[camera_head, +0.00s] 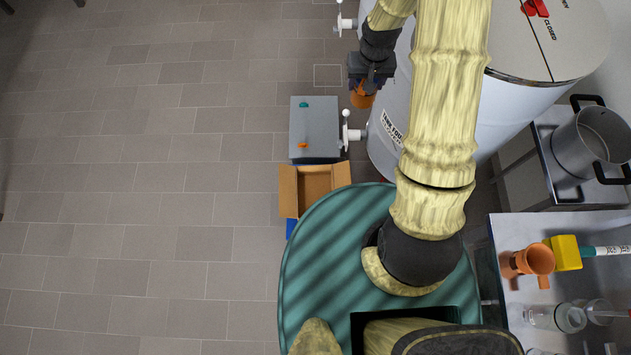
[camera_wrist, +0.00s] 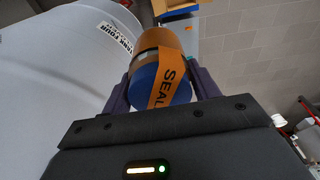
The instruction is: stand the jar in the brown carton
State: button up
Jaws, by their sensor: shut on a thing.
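The jar is orange-brown with a blue end and an orange tape strip lettered "SEAL". In the wrist view the jar (camera_wrist: 158,75) sits between the two fingers of my gripper (camera_wrist: 155,92), its blue end towards the camera. In the head view the jar (camera_head: 362,96) shows partly below my dark gripper (camera_head: 370,75), beside the white tank. The brown carton (camera_head: 289,192) stands open with its flaps out, lower and to the left of my gripper, its visible inside bare. A brown edge at the top of the wrist view looks like the carton (camera_wrist: 172,4).
A grey box (camera_head: 316,132) with small teal and orange parts stands just beyond the carton. A white tank (camera_head: 395,125) with a tap (camera_head: 350,133) is close to my gripper. A bench (camera_head: 515,305) with cups and jars is at right. Floor on the left is clear.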

jog(key=s+a+f+n+b, duration=0.1)
jog(key=a+f+b, duration=0.3)
jog(key=f+b, duration=1.8)
jog(key=s+a+f+b, duration=0.1)
jog(key=a+f+b, duration=0.4)
jog(key=f+b, duration=1.8)
jog(key=s+a+f+n+b, duration=0.1)
jog(key=a+f+b, duration=0.3)
jog(key=f+b, duration=1.8)
jog(key=s+b, duration=0.1)
jog(key=b, duration=0.2)
jog(key=shift+a+f+n, duration=0.15)
jog(key=shift+a+n, duration=0.1)
jog(key=shift+n, duration=0.05)
jog(key=shift+b, duration=0.3)
jog(key=b, duration=0.4)
send_over(315, 198)
notch_tip(315, 198, down, 6)
jog(key=shift+f, duration=0.2)
jog(key=shift+f+b, duration=1.35)
jog(key=shift+f, duration=0.45)
jog(key=shift+f, duration=0.15)
